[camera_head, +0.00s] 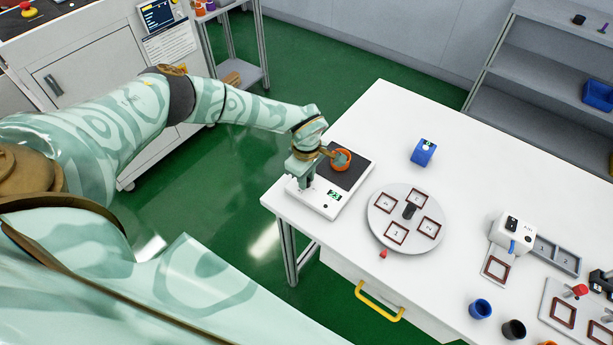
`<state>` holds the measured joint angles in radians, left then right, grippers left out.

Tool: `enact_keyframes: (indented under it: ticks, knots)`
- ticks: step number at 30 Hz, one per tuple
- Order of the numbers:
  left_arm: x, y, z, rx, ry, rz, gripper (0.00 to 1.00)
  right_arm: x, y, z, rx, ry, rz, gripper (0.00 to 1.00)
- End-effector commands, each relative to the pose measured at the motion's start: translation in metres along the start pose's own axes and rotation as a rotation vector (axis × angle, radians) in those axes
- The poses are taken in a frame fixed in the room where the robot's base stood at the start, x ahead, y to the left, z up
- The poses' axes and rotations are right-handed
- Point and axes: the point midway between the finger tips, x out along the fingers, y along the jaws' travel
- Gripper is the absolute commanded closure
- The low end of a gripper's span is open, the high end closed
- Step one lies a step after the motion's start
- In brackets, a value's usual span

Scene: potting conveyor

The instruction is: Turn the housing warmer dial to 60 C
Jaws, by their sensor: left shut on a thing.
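The housing warmer (325,207) is a white box with a dark top plate and a small green display (334,195) on its front panel. It stands at the table's left corner. An orange cup-like housing (341,159) sits on the dark plate. My left gripper (301,184) points down at the left part of the front panel, beside the display. It is shut on the dial there, which the fingers hide. The dial's setting and the display's figures are too small to read. My right gripper is not in view.
A round grey turntable (384,237) with numbered square frames stands right of the warmer. A blue block (423,152) lies behind it. A white device (512,232) and several cups, one blue (480,308), are at the right. The table between is mostly clear.

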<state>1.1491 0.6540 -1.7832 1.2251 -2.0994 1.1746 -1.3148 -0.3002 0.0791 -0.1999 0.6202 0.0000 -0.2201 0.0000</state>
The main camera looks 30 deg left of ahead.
Motion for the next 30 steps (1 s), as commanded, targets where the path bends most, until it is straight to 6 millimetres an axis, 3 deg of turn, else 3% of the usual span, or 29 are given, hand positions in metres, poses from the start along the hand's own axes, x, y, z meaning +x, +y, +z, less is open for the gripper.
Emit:
enact_keyframes:
  ticks: [6, 7, 9, 20, 23, 30]
  knots:
    - [-0.002, 0.002, -0.001, 0.0, 0.001, 0.005, 1.0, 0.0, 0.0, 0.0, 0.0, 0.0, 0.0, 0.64]
    - [-0.002, 0.002, -0.001, 0.0, 0.001, 0.005, 0.76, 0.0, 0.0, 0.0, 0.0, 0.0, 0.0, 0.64]
    - [-0.002, 0.002, -0.001, 0.0, 0.001, 0.005, 0.57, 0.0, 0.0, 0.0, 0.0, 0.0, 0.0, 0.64]
    - [-0.006, 0.001, -0.001, -0.001, 0.001, 0.003, 0.57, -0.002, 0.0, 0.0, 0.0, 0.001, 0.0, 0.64]
    - [-0.021, 0.002, -0.001, 0.0, 0.0, 0.006, 0.57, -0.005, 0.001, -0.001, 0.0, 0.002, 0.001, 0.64]
    - [-0.085, 0.002, -0.001, 0.001, 0.0, 0.007, 0.57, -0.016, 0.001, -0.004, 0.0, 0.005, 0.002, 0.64]
